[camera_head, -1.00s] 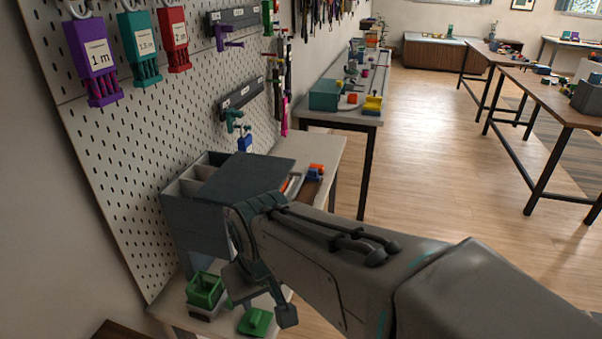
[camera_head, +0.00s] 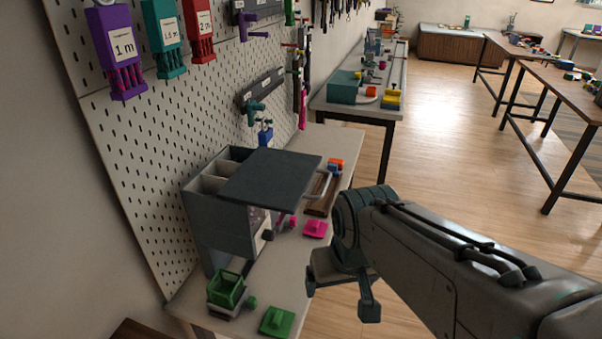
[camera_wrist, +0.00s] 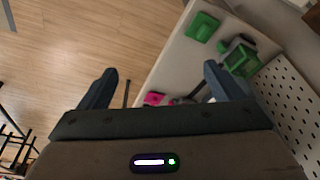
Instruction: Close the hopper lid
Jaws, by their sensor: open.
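The hopper (camera_head: 215,225) is a grey box with open-topped compartments showing at its left and back, beside the pegboard. Its lid (camera_head: 272,176) is a flat dark panel, covering only part of the top and sticking out past the box on the right. My gripper (camera_head: 340,298) is to the right of the hopper and apart from the lid, near the bench's edge. In the wrist view my gripper (camera_wrist: 160,82) has its two fingers wide apart with nothing between them; the lid cannot be made out there.
A green bin (camera_head: 226,290) and a green block (camera_head: 277,321) stand on the bench in front of the hopper. A pink block (camera_head: 315,229) lies to its right. The pegboard (camera_head: 150,170) rises behind. Open floor (camera_head: 440,120) lies to the right.

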